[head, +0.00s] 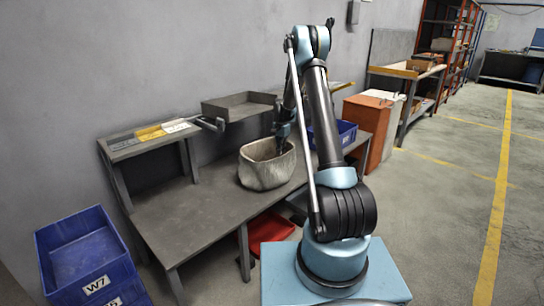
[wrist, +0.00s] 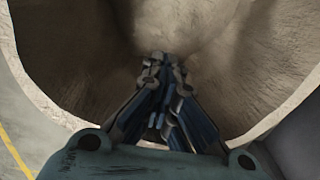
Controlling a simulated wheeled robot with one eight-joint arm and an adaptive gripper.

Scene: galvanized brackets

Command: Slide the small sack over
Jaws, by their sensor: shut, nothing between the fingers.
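The small sack (head: 265,174) is a beige, open-topped bag standing upright on the grey workbench (head: 190,217). My gripper (head: 281,149) points down into the sack's open mouth from above. In the wrist view, my gripper (wrist: 166,75) is shut with its fingertips together and nothing held. The sack's inner wall (wrist: 90,60) surrounds the fingers there, and its rim curves below them. I cannot tell whether the fingertips touch the sack's inside. The sack's far bottom is in shadow.
A blue bin (head: 337,132) stands behind my arm on the bench's right part. A grey tray (head: 240,106) is raised behind the sack. Stacked blue W7 bins (head: 84,258) stand at the lower left. The bench top left of the sack is clear.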

